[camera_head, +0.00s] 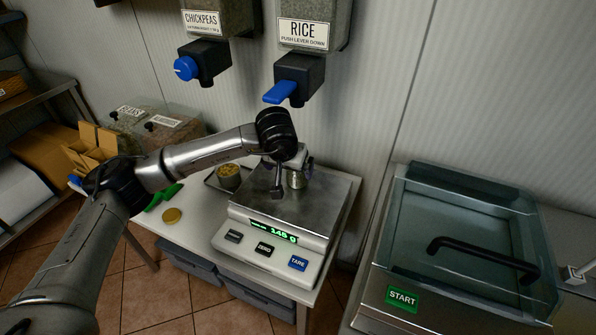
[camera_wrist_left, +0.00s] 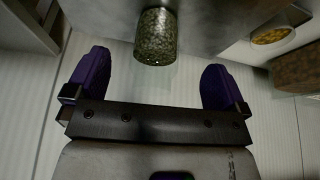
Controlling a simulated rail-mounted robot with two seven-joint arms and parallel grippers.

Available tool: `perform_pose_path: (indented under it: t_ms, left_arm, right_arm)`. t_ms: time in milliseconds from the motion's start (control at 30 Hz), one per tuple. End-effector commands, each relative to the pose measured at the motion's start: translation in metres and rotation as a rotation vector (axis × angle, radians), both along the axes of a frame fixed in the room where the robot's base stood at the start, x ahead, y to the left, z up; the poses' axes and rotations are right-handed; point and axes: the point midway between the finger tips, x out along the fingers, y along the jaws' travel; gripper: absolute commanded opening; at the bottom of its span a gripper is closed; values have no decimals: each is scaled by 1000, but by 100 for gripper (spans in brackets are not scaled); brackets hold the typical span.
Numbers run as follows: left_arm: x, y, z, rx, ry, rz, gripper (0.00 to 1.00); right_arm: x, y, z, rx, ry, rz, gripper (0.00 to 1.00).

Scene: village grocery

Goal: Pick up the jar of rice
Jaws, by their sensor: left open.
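The jar of rice (camera_head: 296,179) stands on the metal plate of the scale (camera_head: 322,193), partly hidden by my left gripper. It shows more clearly in the left wrist view (camera_wrist_left: 157,36) as a clear jar with speckled grey-green contents. My left gripper (camera_head: 297,164) is low over the scale at the jar. In the left wrist view its two purple fingers (camera_wrist_left: 155,72) are spread wide and empty. The jar lies ahead, between the lines of the fingers, and no finger touches it there. My right gripper is in neither view.
The rice dispenser (camera_head: 302,35) with a blue lever hangs above the scale, beside the chickpeas dispenser (camera_head: 201,22). A jar with yellow contents (camera_head: 229,176) stands left of the scale. A machine with a glass lid (camera_head: 465,235) stands at right.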

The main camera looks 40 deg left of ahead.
Motion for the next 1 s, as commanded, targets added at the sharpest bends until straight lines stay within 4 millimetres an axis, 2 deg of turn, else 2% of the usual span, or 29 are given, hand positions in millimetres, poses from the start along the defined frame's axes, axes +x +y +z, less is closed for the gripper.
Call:
perform_pose_path:
  t_ms: [367,600,800,1000]
  left_arm:
    - [20,7,-1,-2,-1,1,100]
    - [50,17,-1,-2,-1,1,100]
    - [56,20,-24,-2,1,1,100]
    - [58,20,-28,-2,0,-1,100]
  right_arm:
    - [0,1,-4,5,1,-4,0]
    - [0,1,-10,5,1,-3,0]
    - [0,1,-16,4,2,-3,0]
    - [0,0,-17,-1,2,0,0]
